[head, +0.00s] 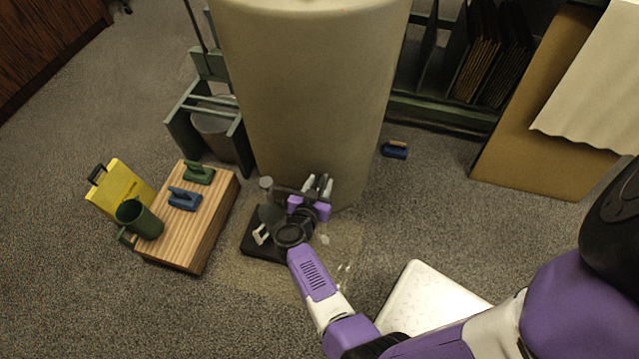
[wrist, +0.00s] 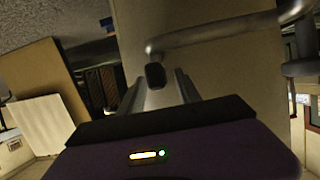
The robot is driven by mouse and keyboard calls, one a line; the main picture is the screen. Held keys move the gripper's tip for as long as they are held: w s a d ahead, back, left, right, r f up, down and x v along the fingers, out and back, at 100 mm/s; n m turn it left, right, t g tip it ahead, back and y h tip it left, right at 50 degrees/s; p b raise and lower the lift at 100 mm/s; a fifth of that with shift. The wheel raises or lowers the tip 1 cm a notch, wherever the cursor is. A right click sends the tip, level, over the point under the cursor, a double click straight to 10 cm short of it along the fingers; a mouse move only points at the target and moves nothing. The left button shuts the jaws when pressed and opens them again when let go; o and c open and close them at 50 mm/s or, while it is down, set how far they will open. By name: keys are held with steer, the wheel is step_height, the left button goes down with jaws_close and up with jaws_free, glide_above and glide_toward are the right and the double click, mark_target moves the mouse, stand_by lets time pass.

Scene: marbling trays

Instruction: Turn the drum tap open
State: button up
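The drum (head: 310,90) is a large beige cylinder standing at the back centre. Its tap shows low on its front, largely hidden by my arm; a grey round piece (head: 266,184) shows left of my gripper. My gripper (head: 318,184) is at the drum's lower front, its fingers towards the drum. In the wrist view, a bent grey metal bar (wrist: 230,37) crosses in front of the drum wall. A dark rounded tip (wrist: 155,75) lies between my two fingers (wrist: 158,88), with gaps on both sides. The fingers are apart and do not look closed on it.
A black base (head: 258,243) sits on the floor below the tap. A blue tool (head: 395,150) lies right of the drum. A white speckled panel (head: 425,300) is at front right.

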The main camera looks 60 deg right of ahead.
steer(key=p+v, duration=0.2)
steer(key=v, duration=0.5)
steer(key=shift+a, duration=0.35)
steer(key=shift+s+r, duration=0.1)
